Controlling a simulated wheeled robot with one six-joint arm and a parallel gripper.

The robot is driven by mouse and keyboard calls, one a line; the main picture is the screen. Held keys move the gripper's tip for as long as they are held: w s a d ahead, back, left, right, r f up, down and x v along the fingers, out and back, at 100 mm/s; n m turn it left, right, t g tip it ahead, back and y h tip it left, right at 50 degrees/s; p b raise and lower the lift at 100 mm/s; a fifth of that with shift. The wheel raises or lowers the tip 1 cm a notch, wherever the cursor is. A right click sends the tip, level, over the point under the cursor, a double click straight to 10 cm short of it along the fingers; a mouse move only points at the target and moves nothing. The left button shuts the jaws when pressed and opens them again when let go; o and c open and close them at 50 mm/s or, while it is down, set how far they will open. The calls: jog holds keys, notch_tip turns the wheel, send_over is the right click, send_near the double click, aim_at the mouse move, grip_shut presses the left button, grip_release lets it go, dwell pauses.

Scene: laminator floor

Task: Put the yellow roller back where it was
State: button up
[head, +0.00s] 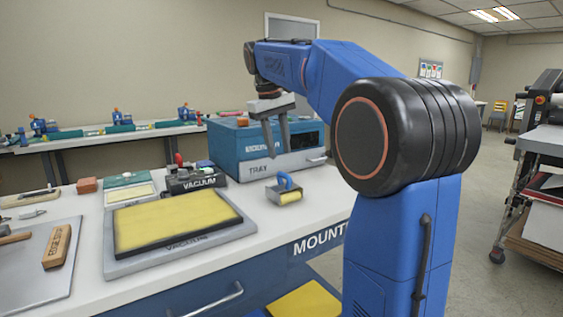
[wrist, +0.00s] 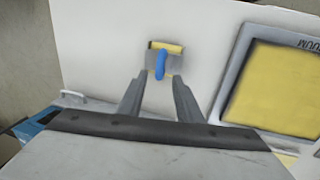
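The yellow roller (head: 287,192) has a yellow cylinder, a grey frame and a blue handle. It lies on the white bench top, in front of the teal tray box and right of the vacuum plate. In the wrist view the roller (wrist: 163,56) appears beyond my fingertips, with its blue handle toward me. My gripper (head: 276,144) is above the bench near the front of the tray box. In the wrist view its two fingers (wrist: 158,82) are spread apart with nothing held between them. The roller looks apart from the fingers, lower down on the bench.
The teal box marked TRAY (head: 267,150) stands behind the roller. A vacuum plate with a yellow pad (head: 172,222) lies to the left. A vacuum unit (head: 195,181), a brick-coloured block (head: 87,185) and a wooden block (head: 57,246) are farther left. Bench top around the roller is clear.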

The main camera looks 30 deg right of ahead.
jog(key=r, duration=0.2)
jog(key=a+r, duration=0.1)
jog(key=r, duration=0.1)
jog(key=shift+r, duration=0.3)
jog(key=shift+s, duration=0.1)
jog(key=s+a+f+t, duration=0.1)
jog(key=s+a+f, duration=0.3)
jog(key=s+f, duration=0.6)
jog(key=s+a+f+t+y, duration=0.1)
jog(key=s+a+f, duration=0.3)
jog(key=s+f, duration=0.6)
jog(key=s+a+f+t+y, duration=0.1)
jog(key=s+a+f, duration=0.4)
jog(key=s+f, duration=0.5)
notch_tip(320, 180, down, 3)
jog(key=shift+r+t, duration=0.2)
jog(key=shift+t, duration=0.7)
